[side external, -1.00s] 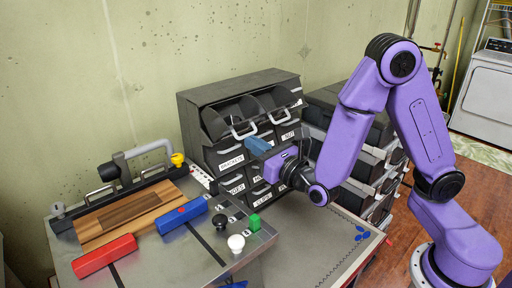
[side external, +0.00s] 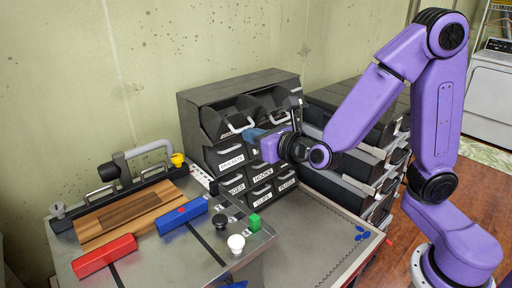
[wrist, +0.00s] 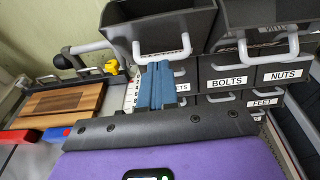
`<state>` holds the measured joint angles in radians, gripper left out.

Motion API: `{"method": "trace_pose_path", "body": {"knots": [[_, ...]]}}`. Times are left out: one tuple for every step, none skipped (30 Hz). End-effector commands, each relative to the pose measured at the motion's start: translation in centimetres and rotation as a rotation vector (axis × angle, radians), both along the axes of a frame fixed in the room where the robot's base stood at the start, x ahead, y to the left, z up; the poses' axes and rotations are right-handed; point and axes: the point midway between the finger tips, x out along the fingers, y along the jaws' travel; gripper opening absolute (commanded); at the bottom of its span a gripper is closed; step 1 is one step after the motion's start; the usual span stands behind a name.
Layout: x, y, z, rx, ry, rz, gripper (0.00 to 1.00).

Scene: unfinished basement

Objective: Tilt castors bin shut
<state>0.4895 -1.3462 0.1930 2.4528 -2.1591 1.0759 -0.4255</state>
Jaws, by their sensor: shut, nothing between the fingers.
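Two dark bins at the top of the cabinet are tilted open. The left one (side external: 222,118) has a pale handle; in the wrist view this open bin (wrist: 130,32) shows a label partly hidden behind its handle, seemingly the castors bin. My gripper (side external: 252,134) has blue fingers, shut and empty. They are in front of the cabinet by the left bin's handle. In the wrist view the fingertips (wrist: 160,68) sit just below that handle and front; whether they touch is unclear.
The dark cabinet (side external: 235,88) holds several closed labelled drawers, including BOLTS (wrist: 228,82) and NUTS (wrist: 283,75). The right open bin (side external: 272,103) is beside my wrist. A bench fixture with a wooden board (side external: 130,212), red block (side external: 104,256) and blue block (side external: 181,215) stands left.

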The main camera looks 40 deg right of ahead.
Motion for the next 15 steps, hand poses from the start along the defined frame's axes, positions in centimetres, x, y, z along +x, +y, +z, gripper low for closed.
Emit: {"method": "trace_pose_path", "body": {"knots": [[0.1,0.0,0.5,0.008,0.035,-0.001,0.0],[0.2,0.0,0.6,0.009,0.06,-0.002,0.0],[0.3,0.0,0.8,0.009,0.093,-0.001,0.0],[0.4,0.0,0.9,0.01,0.118,-0.002,0.0],[0.4,0.0,1.0,0.008,0.144,-0.003,0.0],[0.5,0.0,1.1,0.01,0.177,-0.002,0.0],[0.6,0.0,1.2,0.01,0.198,-0.002,0.0],[0.6,0.0,1.2,0.008,0.209,-0.001,0.0],[0.7,0.0,1.3,0.006,0.226,-0.002,0.0],[0.8,0.0,1.4,0.006,0.238,0.0,0.0],[0.8,0.0,1.6,0.006,0.25,-0.001,0.0],[0.9,0.0,1.7,0.007,0.268,-0.001,0.0],[1.0,0.0,1.8,0.007,0.281,-0.002,0.0],[1.1,0.1,1.9,0.007,0.294,0.0,0.0],[1.2,0.1,2.0,0.007,0.311,-0.001,0.0]]}}
